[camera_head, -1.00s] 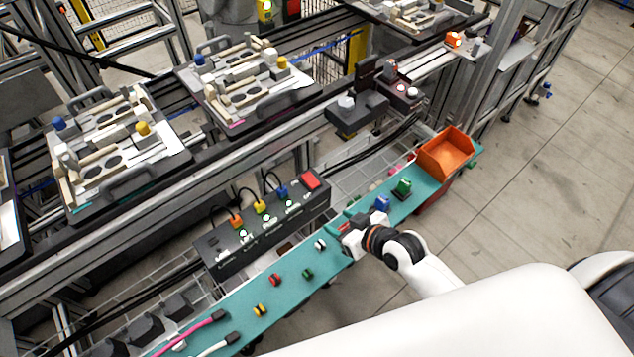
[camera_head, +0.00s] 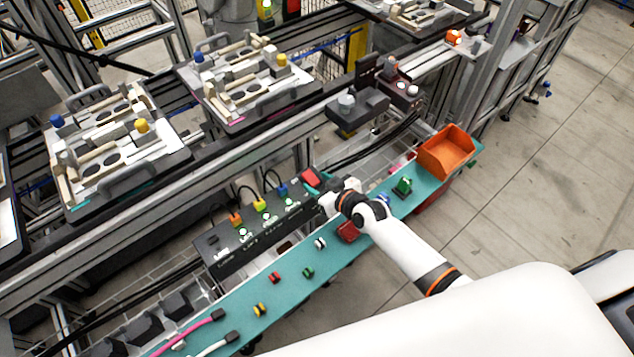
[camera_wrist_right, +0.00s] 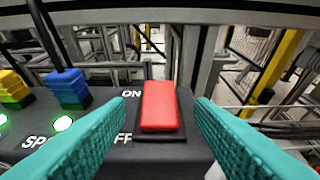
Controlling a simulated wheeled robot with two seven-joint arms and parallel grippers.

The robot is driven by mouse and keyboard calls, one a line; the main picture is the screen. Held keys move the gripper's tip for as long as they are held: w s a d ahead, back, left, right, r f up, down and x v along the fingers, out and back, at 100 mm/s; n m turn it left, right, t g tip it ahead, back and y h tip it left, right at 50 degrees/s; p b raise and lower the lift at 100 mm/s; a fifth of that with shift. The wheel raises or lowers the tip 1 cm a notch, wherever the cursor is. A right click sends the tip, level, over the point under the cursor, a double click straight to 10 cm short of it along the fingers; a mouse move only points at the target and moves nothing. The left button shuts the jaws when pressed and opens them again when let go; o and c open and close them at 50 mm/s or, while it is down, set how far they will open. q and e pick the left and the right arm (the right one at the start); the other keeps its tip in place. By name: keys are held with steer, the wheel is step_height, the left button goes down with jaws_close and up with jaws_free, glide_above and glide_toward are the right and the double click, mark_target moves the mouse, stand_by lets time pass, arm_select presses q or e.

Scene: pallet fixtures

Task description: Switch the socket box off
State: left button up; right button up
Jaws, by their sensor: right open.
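The black socket box (camera_head: 250,238) stands behind the teal shelf in the head view, with coloured plugs along its top and lit green lamps. Its red rocker switch (camera_head: 311,177) is at the box's right end. In the right wrist view the red switch (camera_wrist_right: 159,106) stands beside the labels ON and OFF. My right gripper (camera_head: 322,186) is at the switch end of the box. In the wrist view its teal fingers (camera_wrist_right: 160,128) are open, one on each side of the switch, with nothing between them but the switch; contact cannot be told. My left gripper is not in view.
The teal shelf (camera_head: 283,291) holds small coloured plugs and an orange bin (camera_head: 447,152) at its right end. A blue plug (camera_wrist_right: 68,88) with a cable stands left of the switch. Fixture pallets (camera_head: 115,150) lie on the rails behind.

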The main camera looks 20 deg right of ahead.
steer(key=shift+w+a+f, duration=0.2)
steer(key=shift+w+f, duration=0.05)
steer(key=shift+w, duration=0.25)
steer(key=c, duration=1)
steer(key=r+g+p, duration=0.1)
steer(key=p, duration=0.3)
steer(key=g+h+p, duration=0.1)
steer(key=g+p, duration=0.1)
steer(key=p, duration=0.2)
steer(key=shift+w+a+r, duration=0.1)
steer(key=shift+w+r, duration=0.2)
steer(key=shift+r, duration=0.05)
steer(key=shift+g+p, duration=0.4)
steer(key=shift+w+f+g+h, duration=0.1)
steer(key=shift+f+g+h, duration=0.15)
steer(key=shift+g+h, duration=0.05)
steer(key=shift+o, duration=0.2)
steer(key=shift+f, duration=0.1)
steer(key=shift+c, duration=0.2)
